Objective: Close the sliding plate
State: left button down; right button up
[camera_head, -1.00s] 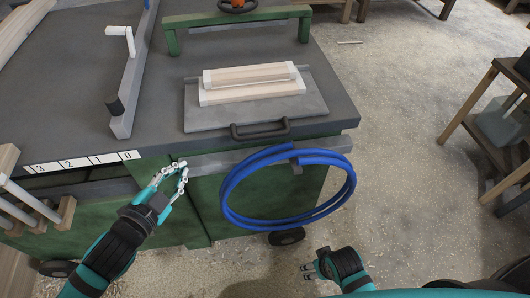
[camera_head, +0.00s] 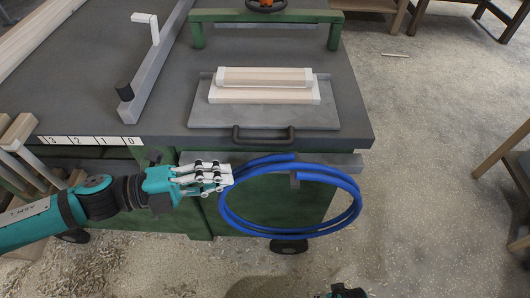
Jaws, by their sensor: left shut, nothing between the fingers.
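The sliding plate (camera_head: 205,110) is a flat grey plate on top of the dark machine table, with a pale wooden block assembly on it. Its dark handle (camera_head: 263,136) hangs at the table's front edge. My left gripper (camera_head: 229,176) is shut and empty. It points right in front of the machine, below and left of the handle, and overlaps the left side of the blue hose in the picture. I cannot tell whether it touches the hose. Only a small part of my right gripper (camera_head: 340,291) shows at the bottom edge, so its fingers are hidden.
A coiled blue hose (camera_head: 354,210) hangs on the front of the green machine body. A green frame (camera_head: 196,32) with a handwheel stands behind the plate. A grey fence (camera_head: 150,75) lies to the left. A wooden stand is at far right, with open floor before it.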

pick_arm(q)
jog(key=w+d+f, duration=0.1)
jog(key=w+d, duration=0.5)
jog(key=d, duration=0.1)
jog(key=shift+d, duration=0.3)
pick_arm(e)
jog(key=shift+s+d+f, duration=0.2)
jog(key=shift+s+f, duration=0.65)
jog(key=shift+f, duration=0.1)
pick_arm(q)
jog(key=shift+p, duration=0.3)
